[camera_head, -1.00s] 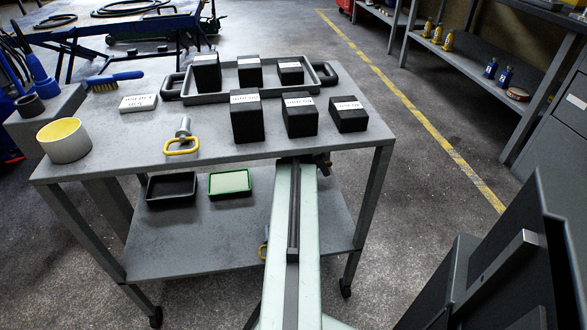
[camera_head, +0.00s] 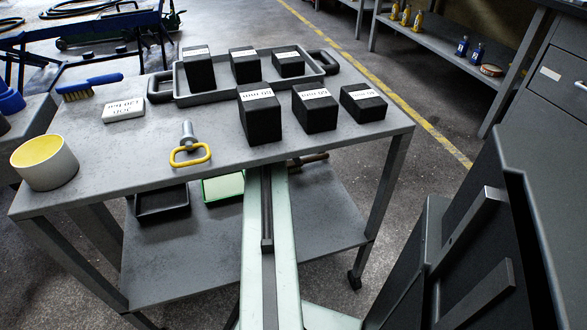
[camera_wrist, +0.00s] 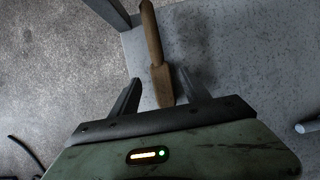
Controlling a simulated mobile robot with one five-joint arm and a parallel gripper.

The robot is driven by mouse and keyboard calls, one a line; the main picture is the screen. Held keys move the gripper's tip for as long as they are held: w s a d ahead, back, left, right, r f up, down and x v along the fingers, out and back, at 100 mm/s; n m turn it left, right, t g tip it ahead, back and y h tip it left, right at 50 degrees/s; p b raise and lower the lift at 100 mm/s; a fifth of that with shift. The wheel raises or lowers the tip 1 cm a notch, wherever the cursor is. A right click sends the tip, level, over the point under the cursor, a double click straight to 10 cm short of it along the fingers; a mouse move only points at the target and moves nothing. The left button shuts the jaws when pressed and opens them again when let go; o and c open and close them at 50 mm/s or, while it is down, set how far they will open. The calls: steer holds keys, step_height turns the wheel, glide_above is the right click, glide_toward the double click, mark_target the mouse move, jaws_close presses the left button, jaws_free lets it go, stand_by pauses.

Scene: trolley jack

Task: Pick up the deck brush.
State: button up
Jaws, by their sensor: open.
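A brush with a blue handle and pale bristles (camera_head: 88,87) lies on the trolley top at the far left in the head view. In the wrist view, a brown, wooden-looking tool (camera_wrist: 153,45) lies on a grey surface, its slim handle pointing up the picture and its wider end between my fingers. I cannot tell whether this tool is a brush. My gripper (camera_wrist: 160,92) is open, with a finger on each side of the wider end and gaps beside it. In the head view the gripper itself is hidden by the trolley top.
The grey trolley top (camera_head: 110,180) holds a tray (camera_head: 215,97) with black blocks, more black blocks in front, a yellow-ringed pin (camera_head: 190,150) and a white cup (camera_head: 44,165). Below, the lower shelf (camera_head: 200,262) bears two small trays. A dark cabinet (camera_head: 480,250) stands close at right.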

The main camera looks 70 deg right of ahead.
mark_target(305, 163)
steer(key=shift+f, duration=0.2)
steer(key=b+x, duration=0.5)
steer(key=shift+w+a+f, duration=0.1)
steer(key=shift+w+f, duration=0.05)
steer(key=shift+f, duration=0.15)
steer(key=shift+r, duration=0.2)
steer(key=shift+p, duration=0.3)
jaws_close()
